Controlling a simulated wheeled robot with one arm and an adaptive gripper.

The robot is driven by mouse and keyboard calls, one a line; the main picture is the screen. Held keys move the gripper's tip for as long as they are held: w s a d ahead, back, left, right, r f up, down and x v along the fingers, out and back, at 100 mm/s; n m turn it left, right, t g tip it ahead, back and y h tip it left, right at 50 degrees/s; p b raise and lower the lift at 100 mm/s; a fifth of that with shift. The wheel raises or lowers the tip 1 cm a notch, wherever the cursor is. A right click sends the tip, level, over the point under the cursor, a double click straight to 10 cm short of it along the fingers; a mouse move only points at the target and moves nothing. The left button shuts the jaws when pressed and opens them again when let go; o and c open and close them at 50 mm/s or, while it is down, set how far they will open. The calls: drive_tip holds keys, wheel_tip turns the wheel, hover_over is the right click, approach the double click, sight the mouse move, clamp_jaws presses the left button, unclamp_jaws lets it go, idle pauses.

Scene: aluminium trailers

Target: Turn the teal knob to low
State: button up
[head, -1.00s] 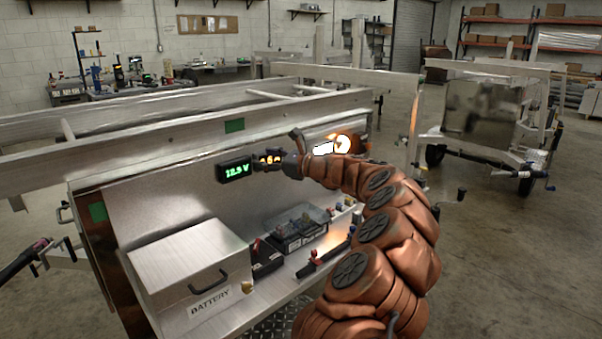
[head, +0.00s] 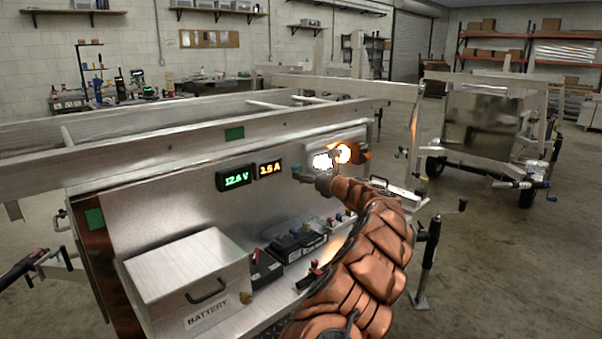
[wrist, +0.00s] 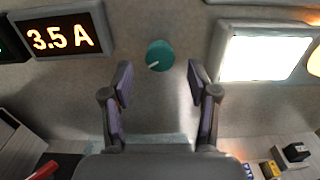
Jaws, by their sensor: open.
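The teal knob (wrist: 160,55) is round, with a pale pointer line aimed to the lower left. It sits on the grey metal panel (wrist: 150,20), between the amber 3.5 A display (wrist: 60,36) and a bright white lit panel (wrist: 265,55). My gripper (wrist: 160,81) is open and empty. In the wrist view its two fingertips stand to the lower left and lower right of the knob, with visible gaps. In the head view my gripper (head: 306,173) is at the panel, right of the amber display, and the knob is hard to make out there.
A green voltage display (head: 234,178) is left of the amber one. Below are a battery box (head: 187,272), black cases (head: 297,243) and a red-handled item (head: 315,268) on the shelf. An orange glowing lamp (head: 343,153) is beside the white panel.

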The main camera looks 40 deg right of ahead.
drive_tip(key=shift+w, duration=1.15)
clamp_jaws()
